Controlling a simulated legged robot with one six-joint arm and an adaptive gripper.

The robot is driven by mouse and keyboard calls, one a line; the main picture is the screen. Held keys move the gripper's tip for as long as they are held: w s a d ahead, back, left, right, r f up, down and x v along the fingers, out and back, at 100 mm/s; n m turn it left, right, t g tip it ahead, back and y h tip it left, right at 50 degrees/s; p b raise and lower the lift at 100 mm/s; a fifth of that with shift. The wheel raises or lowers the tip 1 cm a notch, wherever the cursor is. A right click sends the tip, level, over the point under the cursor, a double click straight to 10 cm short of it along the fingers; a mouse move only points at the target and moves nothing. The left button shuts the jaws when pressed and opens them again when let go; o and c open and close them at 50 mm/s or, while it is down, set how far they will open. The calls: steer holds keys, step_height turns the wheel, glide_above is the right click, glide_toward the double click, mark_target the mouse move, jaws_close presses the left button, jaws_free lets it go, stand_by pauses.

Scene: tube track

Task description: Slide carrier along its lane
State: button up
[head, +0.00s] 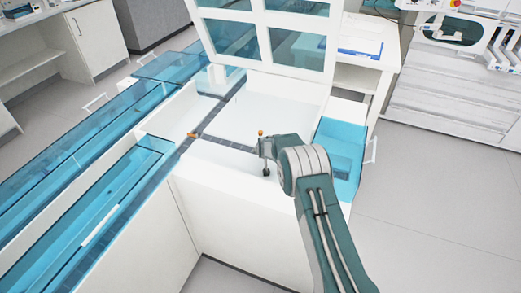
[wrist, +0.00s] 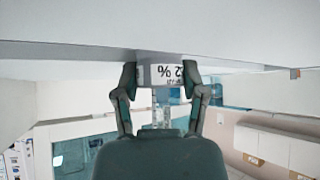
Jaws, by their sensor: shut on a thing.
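My gripper (head: 265,152) is at the end of my arm, over the white deck by the dark lane (head: 228,143). In the wrist view its two fingers (wrist: 159,78) are closed on the sides of a carrier with a white label (wrist: 161,74) bearing black print, upside down. In the head view a small orange top (head: 261,133) shows just above the fingers; the rest of the carrier is hidden by my gripper. Clear tube-like parts (wrist: 160,113) show below the label in the wrist view.
A second small orange-topped piece (head: 193,135) sits on the lane to the left. Blue clear covers (head: 90,125) run along the track at left. A windowed white panel (head: 265,40) stands behind the deck. A blue bin (head: 340,155) is at right. The deck (head: 270,105) behind my gripper is clear.

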steer(key=shift+s+f, duration=0.15)
steer(key=shift+f, duration=0.2)
steer(key=o, duration=1.2)
steer(key=shift+r, duration=0.15)
steer(key=shift+r, duration=0.1)
steer(key=shift+s+r, duration=0.15)
steer(key=shift+r, duration=0.25)
steer(key=v, duration=1)
steer(key=shift+s+r, duration=0.2)
steer(key=shift+s, duration=0.15)
steer(key=shift+r, duration=0.1)
